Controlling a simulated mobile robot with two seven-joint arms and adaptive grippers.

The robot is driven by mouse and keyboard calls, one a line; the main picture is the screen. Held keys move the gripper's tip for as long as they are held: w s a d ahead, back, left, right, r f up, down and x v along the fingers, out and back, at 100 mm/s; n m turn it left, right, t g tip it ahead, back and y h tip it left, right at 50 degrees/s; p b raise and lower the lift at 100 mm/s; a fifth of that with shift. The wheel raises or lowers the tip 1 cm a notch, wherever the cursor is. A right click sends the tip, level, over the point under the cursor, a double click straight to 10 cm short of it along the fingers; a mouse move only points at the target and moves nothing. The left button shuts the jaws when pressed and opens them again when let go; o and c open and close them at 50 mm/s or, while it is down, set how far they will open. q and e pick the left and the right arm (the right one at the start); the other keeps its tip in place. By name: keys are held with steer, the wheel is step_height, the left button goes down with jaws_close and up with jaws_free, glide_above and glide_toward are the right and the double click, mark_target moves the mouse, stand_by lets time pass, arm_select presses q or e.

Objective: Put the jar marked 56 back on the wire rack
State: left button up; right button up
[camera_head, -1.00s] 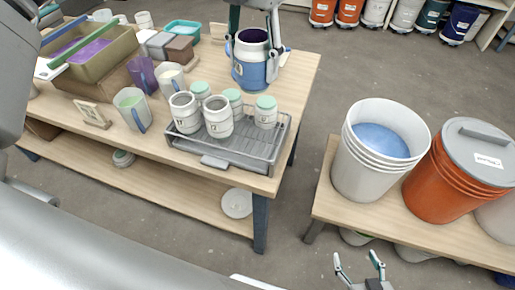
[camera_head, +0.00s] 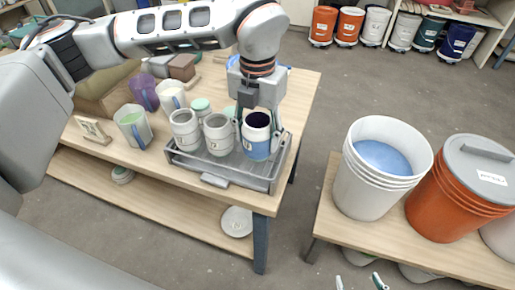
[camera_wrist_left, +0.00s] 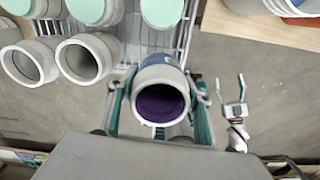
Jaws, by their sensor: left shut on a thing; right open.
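My left gripper (camera_head: 257,120) is shut on a white and blue jar (camera_head: 257,147) with a dark purple inside. The jar is upright at the right end of the wire rack (camera_head: 215,177); I cannot tell whether its base touches the wires. In the left wrist view the jar (camera_wrist_left: 165,77) sits between the fingers, mouth toward the camera. No number 56 is readable on it. Two open white jars (camera_head: 184,130) (camera_head: 218,134) stand on the rack to its left. My right gripper (camera_head: 360,283) is open and empty at the bottom edge, and it shows in the left wrist view (camera_wrist_left: 233,92).
Green-lidded jars (camera_head: 200,105) stand behind the open ones, partly hidden by my arm. Mugs (camera_head: 133,125) and a number stand (camera_head: 93,130) are left of the rack. A white bucket (camera_head: 360,190) and an orange bucket (camera_head: 440,205) stand on the right bench, across a floor gap.

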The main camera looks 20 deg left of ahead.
mark_target(257, 150)
arm_select(q)
steer(key=shift+f, duration=2.4)
steer(key=shift+f, duration=0.15)
steer(key=o, duration=1.4)
steer(key=shift+c, duration=0.2)
step_height(257, 150, up, 12)
steer(key=shift+r, duration=0.2)
